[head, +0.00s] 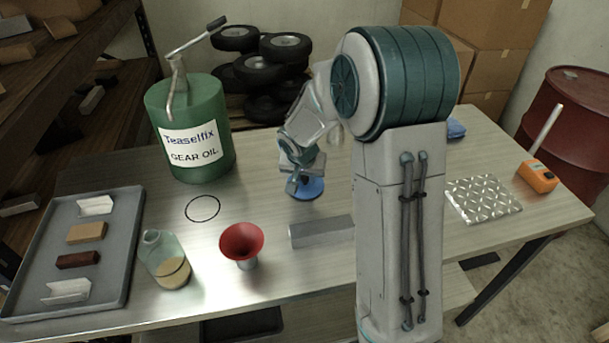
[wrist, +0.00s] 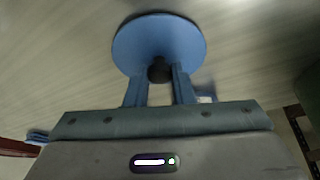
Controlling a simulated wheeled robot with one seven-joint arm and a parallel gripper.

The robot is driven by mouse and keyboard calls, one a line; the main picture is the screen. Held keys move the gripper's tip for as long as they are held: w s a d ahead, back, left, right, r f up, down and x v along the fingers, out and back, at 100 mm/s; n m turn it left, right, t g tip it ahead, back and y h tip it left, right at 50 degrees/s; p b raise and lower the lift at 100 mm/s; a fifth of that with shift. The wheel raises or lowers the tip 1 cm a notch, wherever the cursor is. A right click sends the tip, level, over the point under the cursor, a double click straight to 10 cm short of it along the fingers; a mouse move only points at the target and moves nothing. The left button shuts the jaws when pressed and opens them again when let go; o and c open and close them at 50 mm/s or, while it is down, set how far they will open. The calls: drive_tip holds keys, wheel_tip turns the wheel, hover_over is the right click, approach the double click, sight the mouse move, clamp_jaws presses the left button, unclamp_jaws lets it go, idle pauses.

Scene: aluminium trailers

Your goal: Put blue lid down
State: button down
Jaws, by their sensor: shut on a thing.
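The blue lid (head: 305,188) is a flat round disc near the middle of the table, below my gripper (head: 295,180). In the wrist view the blue lid (wrist: 160,42) shows as a disc with a dark knob (wrist: 160,70). My gripper (wrist: 160,88) has its two blue fingers on either side of this knob and is shut on it. I cannot tell whether the lid touches the table or is slightly above it. My arm hides part of the table to the right of the lid.
A green gear oil drum (head: 196,125) stands to the left, with a black ring (head: 203,208) in front of it. A red funnel (head: 242,242), glass bottle (head: 165,260) and metal bar (head: 320,232) are nearer. A grey tray (head: 112,240) is left; a tread plate (head: 483,198) and orange tool (head: 537,177) are right.

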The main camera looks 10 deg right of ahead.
drive_tip(key=shift+f, duration=0.2)
drive_tip(key=c, duration=1.2)
unclamp_jaws()
drive_tip(key=shift+c, duration=0.2)
drive_tip(key=shift+r, duration=0.1)
drive_tip(key=shift+r, duration=0.5)
drive_tip(key=v, duration=1)
drive_tip(key=s+r+n+y, duration=0.1)
drive_tip(key=s+n, duration=0.1)
drive_tip(key=s, duration=1)
drive_tip(key=s+d+r+n+g, duration=0.1)
drive_tip(key=s+r+n, duration=0.1)
drive_tip(key=s, duration=1)
drive_tip(key=shift+d+y, duration=0.3)
drive_tip(key=shift+y, duration=0.1)
